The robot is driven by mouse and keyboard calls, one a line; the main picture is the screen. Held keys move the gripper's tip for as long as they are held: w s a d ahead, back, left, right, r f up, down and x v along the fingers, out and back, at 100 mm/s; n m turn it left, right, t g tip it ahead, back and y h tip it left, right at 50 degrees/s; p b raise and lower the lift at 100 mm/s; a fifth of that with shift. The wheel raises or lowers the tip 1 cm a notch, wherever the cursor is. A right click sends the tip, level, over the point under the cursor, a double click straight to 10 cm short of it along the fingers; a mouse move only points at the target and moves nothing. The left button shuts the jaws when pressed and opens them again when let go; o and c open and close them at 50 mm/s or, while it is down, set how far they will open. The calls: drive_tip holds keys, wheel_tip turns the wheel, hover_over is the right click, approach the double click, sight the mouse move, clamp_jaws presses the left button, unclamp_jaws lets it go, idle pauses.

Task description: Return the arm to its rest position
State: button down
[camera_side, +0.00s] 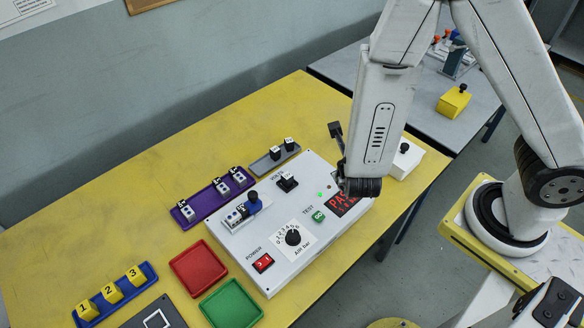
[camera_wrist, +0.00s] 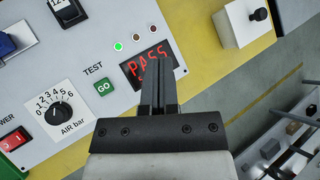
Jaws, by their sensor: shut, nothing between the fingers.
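My gripper shows in the wrist view (camera_wrist: 158,88) with its two dark fingers together and nothing between them. In the side view its end (camera_side: 340,178) hangs over the right part of the white control panel (camera_side: 285,262), near the display. The green GO button (camera_wrist: 102,87) sits beside the display. Whether the fingertips touch the panel, I cannot tell.
A purple tray (camera_side: 204,207) and a grey tray (camera_side: 262,165) hold small parts behind the panel. Red (camera_side: 198,268) and green (camera_side: 230,303) trays and a blue rack (camera_side: 92,318) of yellow blocks stand left. A white box (camera_side: 404,160) with a black knob stands right of the panel.

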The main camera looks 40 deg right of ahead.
drive_tip(key=s+d+r+m+g+y, duration=0.1)
drive_tip(key=s+d+r+m+g, duration=0.15)
drive_tip(key=m, duration=0.75)
drive_tip(key=s+d+r+m+g+y, duration=0.1)
drive_tip(key=s+d+r+m+g, duration=0.2)
drive_tip(key=m, duration=0.7)
drive_tip(key=w+a+r+m+t+y, duration=0.1)
drive_tip(key=w+r+m+y, duration=0.2)
drive_tip(key=m, duration=1)
wheel_tip(320, 180, up, 3)
drive_tip(key=shift+w+a+r+t+y, duration=0.1)
drive_tip(key=shift+w+a+t+y, duration=0.1)
drive_tip(key=shift+w+t+y, duration=0.35)
drive_tip(key=shift+s, duration=0.15)
